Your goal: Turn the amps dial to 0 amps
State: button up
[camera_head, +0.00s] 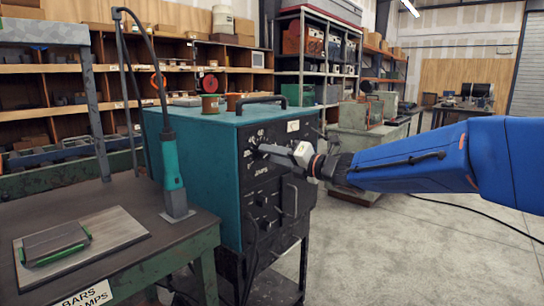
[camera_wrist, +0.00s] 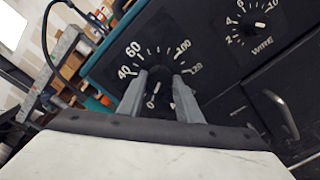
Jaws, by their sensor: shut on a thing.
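The amps dial shows in the wrist view as a dark knob (camera_wrist: 159,80) with a scale around it. The scale numbers 40, 60, 100 and 120 are readable along its upper side. My gripper (camera_wrist: 160,84) has its two grey fingers on either side of the knob, shut on it. A small white mark shows between the fingers; I cannot tell for certain where the pointer stands. In the head view my gripper (camera_head: 266,150) reaches from the right to the black front panel of the teal machine (camera_head: 196,150), and its fingers hide the dial.
A second dial (camera_wrist: 261,25) marked WIRE sits to the right on the panel. A handle (camera_wrist: 282,113) projects below it. A workbench (camera_head: 120,195) with a teal-handled tool (camera_head: 172,165) and a plate stands left of the machine. The floor at right is open.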

jog(key=shift+f+n, duration=0.15)
jog(key=shift+n, duration=0.35)
jog(key=o, duration=1)
jog(key=shift+o, duration=0.2)
jog(key=shift+s+d, duration=0.1)
jog(key=v, duration=1.7)
jog(key=shift+s, duration=0.1)
